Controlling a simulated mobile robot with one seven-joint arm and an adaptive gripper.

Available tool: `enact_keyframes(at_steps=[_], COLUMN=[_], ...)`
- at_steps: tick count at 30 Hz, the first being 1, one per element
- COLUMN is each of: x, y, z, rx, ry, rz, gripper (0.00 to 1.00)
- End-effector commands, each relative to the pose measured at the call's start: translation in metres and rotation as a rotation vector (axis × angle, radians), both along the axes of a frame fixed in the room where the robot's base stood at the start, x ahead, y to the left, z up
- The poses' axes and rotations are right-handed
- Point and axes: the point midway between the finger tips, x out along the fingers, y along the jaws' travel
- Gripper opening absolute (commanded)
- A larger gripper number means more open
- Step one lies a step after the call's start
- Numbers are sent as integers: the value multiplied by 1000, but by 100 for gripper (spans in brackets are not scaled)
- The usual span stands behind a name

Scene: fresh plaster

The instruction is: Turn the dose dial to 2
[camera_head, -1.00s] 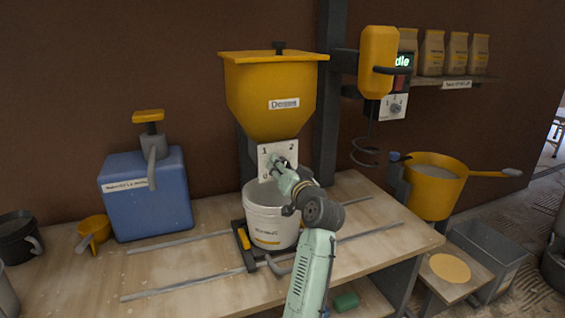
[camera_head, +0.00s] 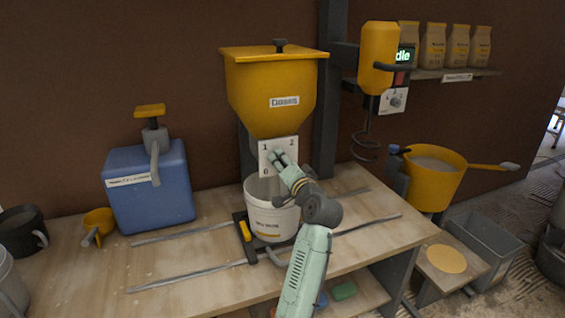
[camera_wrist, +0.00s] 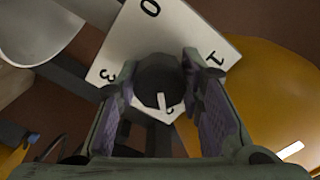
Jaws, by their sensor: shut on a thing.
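The dose dial (camera_wrist: 158,82) is a dark round knob on a white plate (camera_wrist: 190,35). The plate is fixed under the yellow hopper (camera_head: 272,90) and carries the numbers 0, 1, 2 and 3. In the wrist view 0 is at the top, 1 at right, 3 at left. The white pointer mark (camera_wrist: 161,101) faces down, towards the partly hidden 2. My gripper (camera_head: 279,157) is in front of the plate in the head view and covers the knob there. In the wrist view its two fingers close on the dial from both sides.
A white bucket (camera_head: 262,219) stands under the hopper, right below my gripper. A yellow mixer (camera_head: 378,60) and a yellow pan (camera_head: 434,188) are at right.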

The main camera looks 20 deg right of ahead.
Motion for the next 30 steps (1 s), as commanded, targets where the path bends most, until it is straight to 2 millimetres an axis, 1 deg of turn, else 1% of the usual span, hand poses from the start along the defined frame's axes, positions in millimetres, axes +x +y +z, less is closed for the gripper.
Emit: enact_keyframes(at_steps=[8, 9, 17, 18, 26, 30], x=[0, 0, 0, 0, -1, -10], y=[0, 0, 0, 0, 0, -1], z=[-1, -1, 0, 0, 0, 0], rx=[0, 0, -1, -1, -1, -1], ry=[1, 1, 0, 0, 0, -1], rz=[-1, -1, 0, 0, 0, -2], gripper=[7, 36, 54, 55, 55, 55])
